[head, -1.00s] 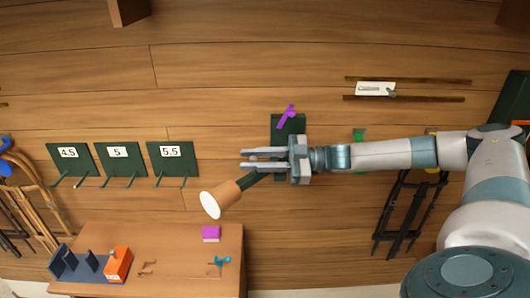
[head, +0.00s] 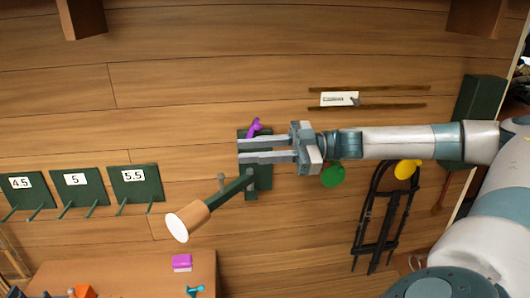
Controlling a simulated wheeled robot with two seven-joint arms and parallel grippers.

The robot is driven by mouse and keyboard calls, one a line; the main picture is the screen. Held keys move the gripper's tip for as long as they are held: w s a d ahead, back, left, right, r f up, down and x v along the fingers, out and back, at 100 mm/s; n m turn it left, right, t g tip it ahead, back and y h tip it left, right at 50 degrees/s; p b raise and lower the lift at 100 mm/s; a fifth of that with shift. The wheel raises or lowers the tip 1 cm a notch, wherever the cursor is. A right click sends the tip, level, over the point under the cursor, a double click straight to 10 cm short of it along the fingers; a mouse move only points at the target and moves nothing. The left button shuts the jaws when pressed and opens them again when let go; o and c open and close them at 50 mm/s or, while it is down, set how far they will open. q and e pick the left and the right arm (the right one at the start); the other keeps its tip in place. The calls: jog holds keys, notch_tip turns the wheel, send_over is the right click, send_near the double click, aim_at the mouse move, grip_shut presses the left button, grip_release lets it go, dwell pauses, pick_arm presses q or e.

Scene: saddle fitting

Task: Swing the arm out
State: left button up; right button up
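The wall-mounted arm is a dark green bar (head: 232,189) on a green wall plate (head: 264,181). It slants down and left, ending in a wooden cylinder with a white end face (head: 178,228). A purple lever (head: 254,126) sits at the top of the plate. My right gripper (head: 240,150) is over the plate, above and right of the knob, with its fingers pointing left. The fingers are apart with nothing between them. They hide part of the plate. My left gripper is not in view.
Green plates marked 4.5, 5 and 5.5 (head: 136,184) with pegs are on the wall at left. A wooden table (head: 120,272) at lower left carries a purple block (head: 182,262) and a teal item (head: 194,291). A black rack (head: 380,225) hangs at right below my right arm.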

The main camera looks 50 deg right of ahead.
jog(key=shift+s+d+r+b, duration=0.3)
jog(key=shift+s+r, duration=0.15)
jog(key=shift+s, duration=0.3)
jog(key=shift+s+d+r+b, duration=0.15)
jog(key=shift+s+d+r, duration=0.25)
jog(key=shift+s, duration=0.3)
jog(key=shift+a, duration=0.1)
grip_shut()
